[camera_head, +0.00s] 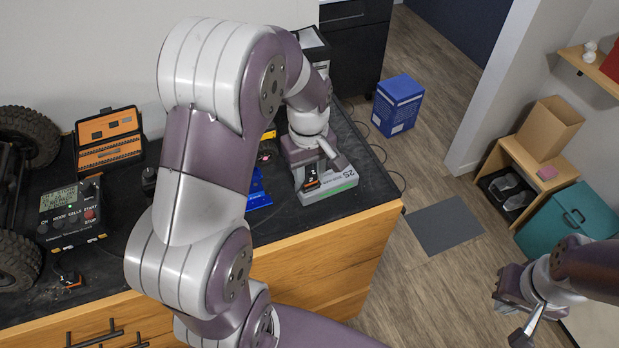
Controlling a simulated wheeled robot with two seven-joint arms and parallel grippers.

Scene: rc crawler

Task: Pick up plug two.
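A small black plug with orange marks (310,181) is at the near left end of a grey box marked "2S" (342,181) on the black worktop. My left gripper (318,167) points down at this plug, with its fingers apart on either side. I cannot tell if they touch it. Another black and orange plug (71,281) lies at the left, below the charger (70,212). No number shows on either plug, so I cannot tell which is plug two. My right gripper (535,318) is over the floor at the lower right, away from the worktop; its opening is unclear.
An orange tool case (108,140) stands open, and large black tyres (18,262) are at the left edge. A blue object (257,190) lies left of the grey box, partly behind my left arm. The worktop's right edge is close to the box.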

